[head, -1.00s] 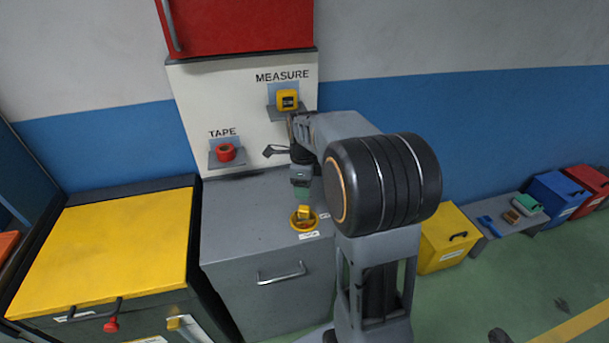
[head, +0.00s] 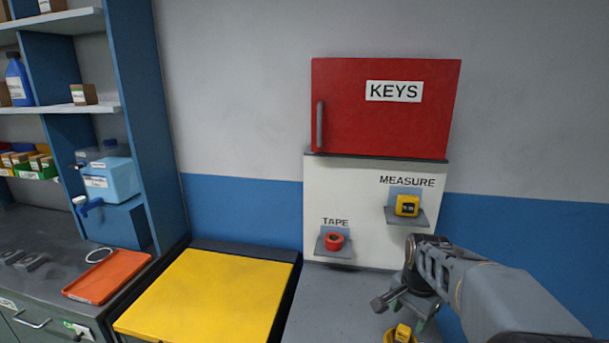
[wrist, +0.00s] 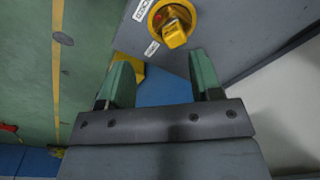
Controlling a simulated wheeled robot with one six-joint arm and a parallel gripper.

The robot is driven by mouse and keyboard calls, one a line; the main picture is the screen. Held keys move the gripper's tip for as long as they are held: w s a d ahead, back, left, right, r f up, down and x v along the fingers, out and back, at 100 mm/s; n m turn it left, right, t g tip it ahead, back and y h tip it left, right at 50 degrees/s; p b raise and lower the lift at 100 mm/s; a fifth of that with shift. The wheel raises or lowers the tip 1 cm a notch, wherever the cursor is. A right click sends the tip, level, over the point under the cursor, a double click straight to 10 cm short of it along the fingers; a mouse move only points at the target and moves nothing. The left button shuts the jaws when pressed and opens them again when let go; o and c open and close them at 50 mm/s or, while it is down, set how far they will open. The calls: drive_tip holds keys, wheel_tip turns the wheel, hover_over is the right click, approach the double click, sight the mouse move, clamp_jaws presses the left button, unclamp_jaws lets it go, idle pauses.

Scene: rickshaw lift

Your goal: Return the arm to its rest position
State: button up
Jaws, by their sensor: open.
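My arm (head: 500,298) reaches in from the lower right of the head view, over the grey cabinet. My gripper's green fingers (wrist: 160,74) are apart in the wrist view, with nothing between them. In the head view the gripper is small and partly hidden by the wrist at the bottom. A round yellow holder (wrist: 156,26) with a yellow block (wrist: 174,34) in it lies just beyond the fingertips, apart from them.
A red KEYS cabinet (head: 385,130) hangs above a white panel with a red tape roll (head: 334,241) and a yellow measure (head: 407,205) on small shelves. The yellow-topped cabinet (head: 205,295) stands left. A shelf unit with an orange tray (head: 107,277) is further left.

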drive_tip(key=s+a+r+n+t, duration=0.1)
drive_tip(key=s+a+n, duration=0.2)
drive_tip(key=s+n, duration=0.2)
drive_tip(key=s+a+r+n+t, duration=0.1)
drive_tip(key=s+a+n+t, duration=0.1)
drive_tip(key=s+a+n, duration=0.2)
drive_tip(key=shift+s+a+n+t, duration=0.15)
drive_tip(key=shift+s+n+t, duration=0.15)
drive_tip(key=shift+s+n, duration=1.05)
drive_tip(key=shift+s, duration=0.15)
